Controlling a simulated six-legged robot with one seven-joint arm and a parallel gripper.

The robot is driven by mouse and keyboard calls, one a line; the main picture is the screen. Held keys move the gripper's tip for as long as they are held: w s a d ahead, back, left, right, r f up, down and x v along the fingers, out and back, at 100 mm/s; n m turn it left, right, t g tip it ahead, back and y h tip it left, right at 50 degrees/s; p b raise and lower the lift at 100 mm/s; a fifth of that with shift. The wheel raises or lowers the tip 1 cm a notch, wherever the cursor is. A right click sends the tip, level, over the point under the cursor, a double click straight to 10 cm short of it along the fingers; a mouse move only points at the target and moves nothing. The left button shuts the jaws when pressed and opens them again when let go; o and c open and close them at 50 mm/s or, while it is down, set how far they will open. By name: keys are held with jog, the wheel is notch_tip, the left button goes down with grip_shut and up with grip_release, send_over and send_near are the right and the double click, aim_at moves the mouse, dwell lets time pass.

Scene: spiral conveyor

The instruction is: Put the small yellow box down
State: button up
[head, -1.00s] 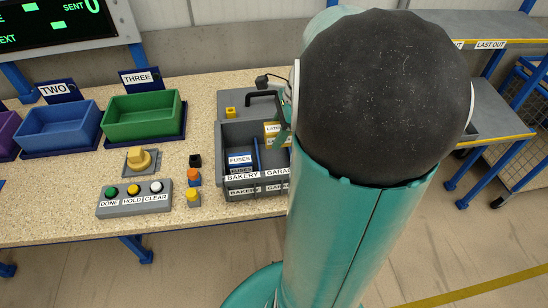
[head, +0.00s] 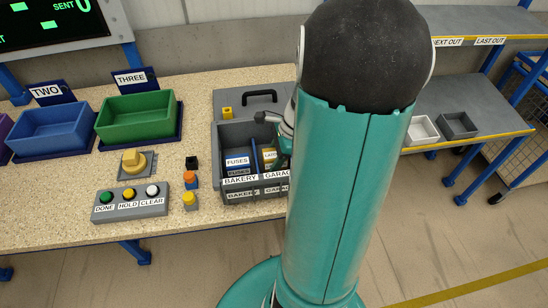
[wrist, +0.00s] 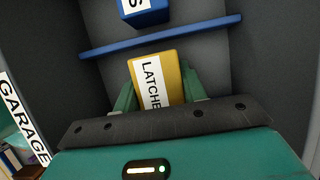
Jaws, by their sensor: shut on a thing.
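The small yellow box (head: 269,157) with a LATCHES label is inside the right compartment, marked GARAGE, of the open grey case (head: 219,150). In the wrist view, the yellow box (wrist: 172,75) is between the two green fingers of my gripper (wrist: 158,88), which is shut on it. The blue divider (head: 255,158) stands on its left in the head view; the divider also crosses the wrist view (wrist: 110,48) beyond the box. I cannot tell whether the box touches the compartment floor. My arm hides the case's right part.
A blue FUSES box (head: 237,161) sits in the left BAKERY compartment. Left of the case stand small black, orange and yellow-topped pieces (head: 190,180), a button panel (head: 130,203), and green (head: 137,117) and blue (head: 52,133) bins.

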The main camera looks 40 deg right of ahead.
jog(key=shift+f, duration=0.3)
jog(key=shift+w+f, duration=0.1)
jog(key=shift+f, duration=0.1)
jog(key=o, duration=1)
jog(key=shift+r, duration=0.1)
jog(key=v, duration=1.2)
jog(key=a+r+n+t+h, duration=0.1)
jog(key=a+r+n, duration=0.2)
jog(key=a+n, duration=0.5)
jog(key=s+a+r+n+t+h, duration=0.1)
jog(key=a+r+n, duration=0.1)
jog(key=a+n, duration=0.6)
jog(key=s+a+r+n+t+h, duration=0.1)
jog(key=a+r+n, duration=0.2)
jog(key=a+n, duration=0.6)
jog(key=shift+a+r+h, duration=0.2)
jog(key=shift+a, duration=0.25)
jog(key=shift+a+r+h, duration=0.2)
jog(key=shift+a, duration=0.3)
